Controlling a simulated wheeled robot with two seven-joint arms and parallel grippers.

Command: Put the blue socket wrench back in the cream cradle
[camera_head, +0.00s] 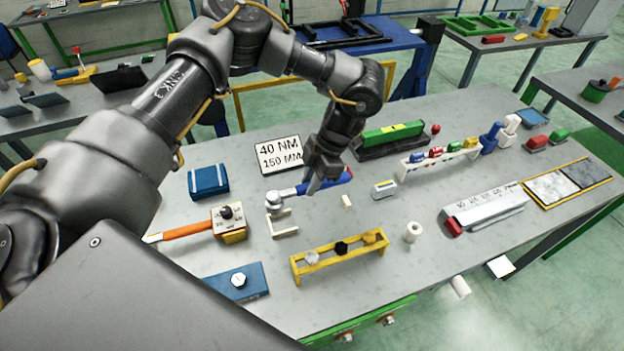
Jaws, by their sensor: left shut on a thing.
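The blue socket wrench (339,179) has a blue handle and a silver shaft and head; the head points left. My left gripper (314,184) comes down from above and is shut on the wrench near where handle and shaft meet. The cream cradle (284,231) is a low bracket on the grey table, just below the wrench's silver head in the picture. A small cream block (346,202) stands to its right, under the handle; I cannot tell if it belongs to the cradle. I cannot tell whether the wrench touches the cradle. My right gripper is out of view.
A sign reading 40 NM, 150 MM (280,155) lies behind the wrench. A box with an orange-handled tool (229,223) and a blue case (208,181) are to the left. A yellow rack (340,257) stands in front. A small meter-like block (384,189) is to the right.

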